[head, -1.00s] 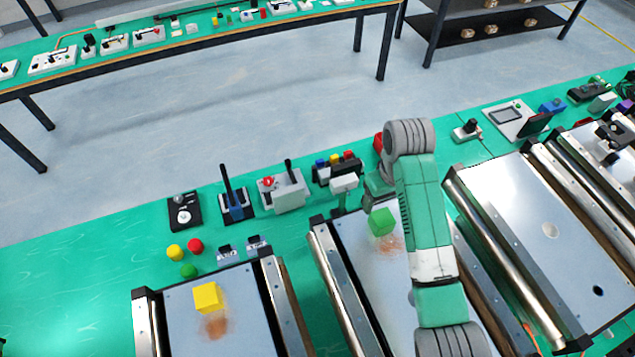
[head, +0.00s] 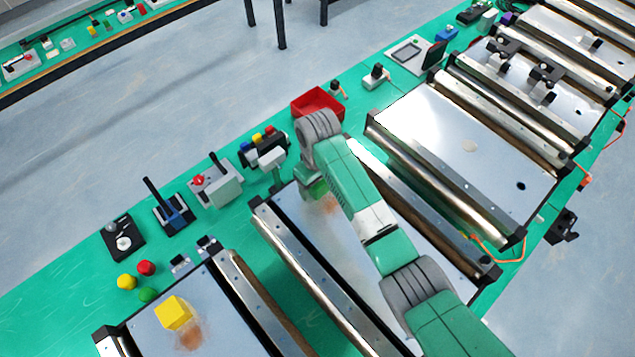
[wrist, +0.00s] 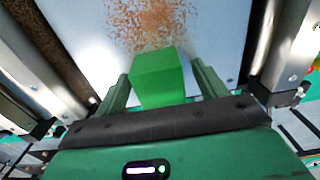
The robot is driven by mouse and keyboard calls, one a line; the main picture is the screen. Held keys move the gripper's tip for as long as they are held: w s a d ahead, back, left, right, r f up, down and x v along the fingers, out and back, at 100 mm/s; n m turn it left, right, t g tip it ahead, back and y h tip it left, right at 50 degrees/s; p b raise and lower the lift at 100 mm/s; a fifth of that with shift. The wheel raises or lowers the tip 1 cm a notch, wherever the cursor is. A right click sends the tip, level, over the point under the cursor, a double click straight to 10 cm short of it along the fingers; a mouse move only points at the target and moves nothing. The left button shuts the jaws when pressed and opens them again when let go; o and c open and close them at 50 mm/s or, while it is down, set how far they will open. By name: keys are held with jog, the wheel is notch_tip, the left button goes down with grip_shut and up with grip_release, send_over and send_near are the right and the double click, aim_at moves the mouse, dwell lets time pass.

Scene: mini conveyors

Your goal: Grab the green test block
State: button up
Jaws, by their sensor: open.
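The green test block (wrist: 158,76) sits on the pale conveyor surface in the wrist view, in front of the palm. My gripper (wrist: 161,72) is open, with one green finger on the left of the block and one on the right. Gaps show between the block and both fingers. In the head view the green block (head: 317,188) is partly hidden by my arm, at the far end of the middle conveyor (head: 345,255). My fingers are hidden there.
A yellow block (head: 173,313) sits on the conveyor to the left. A red bin (head: 317,104), a button box (head: 263,149) and a grey lever box (head: 215,184) stand behind the conveyors. Metal side rails flank the block's conveyor.

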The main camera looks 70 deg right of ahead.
jog(key=c, duration=1.1)
jog(key=shift+r, duration=0.1)
jog(key=shift+r, duration=0.2)
notch_tip(320, 180, up, 3)
jog(key=shift+r, duration=0.1)
jog(key=s+a+p, duration=0.1)
jog(key=s+a, duration=0.2)
jog(key=s, duration=0.1)
jog(key=s+a+r+p, duration=0.1)
jog(key=s+a, duration=0.2)
jog(key=s, duration=0.1)
jog(key=s+a+p, duration=0.1)
jog(key=s+a, duration=0.2)
jog(key=s, duration=0.1)
jog(key=shift+s+a+r, duration=0.1)
jog(key=shift+a+r, duration=0.1)
jog(key=shift+s+a, duration=0.15)
jog(key=shift+s, duration=0.1)
jog(key=shift+f, duration=0.1)
